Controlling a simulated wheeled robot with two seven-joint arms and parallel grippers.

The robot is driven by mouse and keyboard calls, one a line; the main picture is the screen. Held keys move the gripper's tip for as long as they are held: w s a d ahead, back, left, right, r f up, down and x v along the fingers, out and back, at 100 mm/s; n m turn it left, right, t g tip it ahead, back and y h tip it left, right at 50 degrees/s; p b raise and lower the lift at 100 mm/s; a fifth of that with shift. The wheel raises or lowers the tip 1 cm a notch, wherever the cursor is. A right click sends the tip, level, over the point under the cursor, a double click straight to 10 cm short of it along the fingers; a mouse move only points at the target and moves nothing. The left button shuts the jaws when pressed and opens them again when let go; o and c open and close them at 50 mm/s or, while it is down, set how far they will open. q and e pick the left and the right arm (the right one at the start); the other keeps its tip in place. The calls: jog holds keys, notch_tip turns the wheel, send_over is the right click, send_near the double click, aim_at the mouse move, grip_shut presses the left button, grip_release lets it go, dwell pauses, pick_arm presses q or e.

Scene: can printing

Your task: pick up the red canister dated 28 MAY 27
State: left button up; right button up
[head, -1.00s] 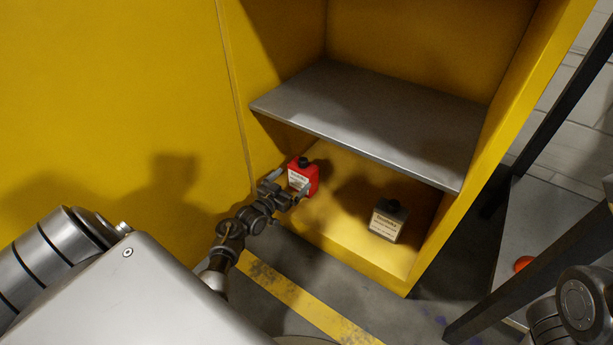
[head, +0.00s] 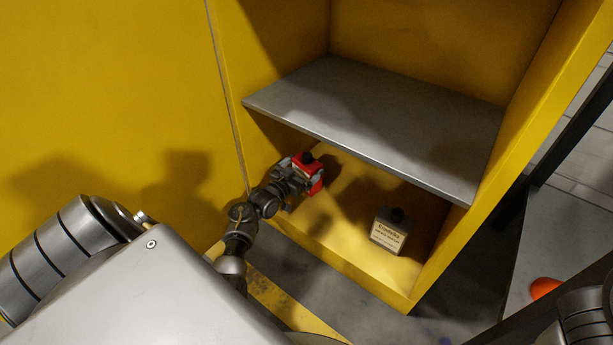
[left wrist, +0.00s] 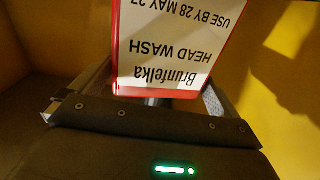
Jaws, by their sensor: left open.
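The red canister (head: 316,186) with a black cap stands on the yellow floor of the cabinet, below the grey shelf, at the left side. Its white label shows upside down in the left wrist view (left wrist: 172,45) and reads Brunfelka, HEAD WASH, USE BY 28 MAY 27. My left gripper (head: 304,172) is open, with its fingers reaching to either side of the canister. In the left wrist view the canister stands right in front of the palm, and the fingers are partly hidden. My right gripper is out of view.
A grey canister (head: 389,231) with a black cap and pale label stands to the right on the cabinet floor. The grey shelf (head: 375,125) hangs above both. The yellow cabinet side wall (head: 530,130) bounds the right. An orange-red object (head: 545,288) lies outside, at right.

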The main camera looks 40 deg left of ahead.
pick_arm(q)
jog(key=shift+w+d+r, duration=0.1)
jog(key=shift+d, duration=0.05)
jog(key=shift+c, duration=0.6)
jog(key=shift+w+d, duration=0.1)
jog(key=shift+d, duration=0.05)
jog(key=c, duration=0.8)
jog(key=shift+c, duration=0.2)
jog(key=shift+r, duration=0.15)
